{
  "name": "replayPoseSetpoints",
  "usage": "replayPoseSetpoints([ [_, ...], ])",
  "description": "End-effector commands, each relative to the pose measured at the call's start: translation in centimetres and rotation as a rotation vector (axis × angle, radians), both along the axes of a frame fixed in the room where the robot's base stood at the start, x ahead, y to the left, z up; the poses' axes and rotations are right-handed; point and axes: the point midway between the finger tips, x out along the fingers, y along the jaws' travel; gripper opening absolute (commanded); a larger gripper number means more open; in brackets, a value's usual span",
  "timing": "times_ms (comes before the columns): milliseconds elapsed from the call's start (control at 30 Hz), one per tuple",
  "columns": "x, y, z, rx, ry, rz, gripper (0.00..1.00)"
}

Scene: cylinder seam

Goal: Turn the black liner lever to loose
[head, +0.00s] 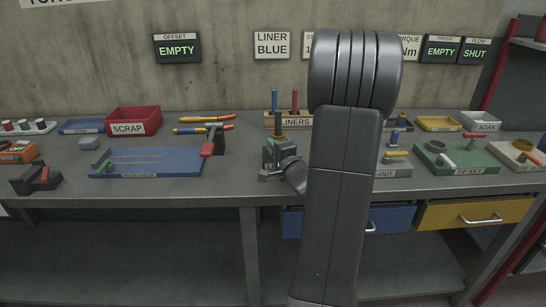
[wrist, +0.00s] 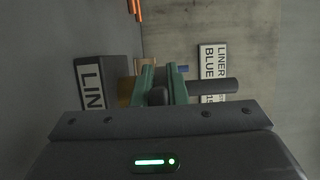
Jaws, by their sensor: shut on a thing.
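My gripper (head: 271,153) is at the bench's front edge, just left of my own arm in the head view. In the wrist view, its two green fingers (wrist: 161,84) are closed on a small dark piece, the black liner lever (wrist: 157,97). In the head view my gripper and arm hide most of the fixture, so I cannot tell the lever's angle.
A wooden liner rack (head: 270,121) with blue and red rods stands just behind. A blue tray (head: 180,160) and a red-handled tool (head: 208,148) lie left, with a red scrap bin (head: 150,116) behind. A green fixture (head: 440,160) stands right of my arm.

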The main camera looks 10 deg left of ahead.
Motion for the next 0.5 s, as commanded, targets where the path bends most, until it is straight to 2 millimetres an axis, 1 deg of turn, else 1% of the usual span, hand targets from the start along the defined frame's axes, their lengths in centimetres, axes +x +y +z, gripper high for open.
replayPoseSetpoints([
  [33,-0.04,0.00,-0.33,-0.001,-0.001,-0.008,0.00],
  [467,-0.06,-0.02,0.02,0.001,0.002,-0.022,0.00],
  [500,-0.05,-0.03,0.02,0.001,0.002,-0.022,0.18],
])
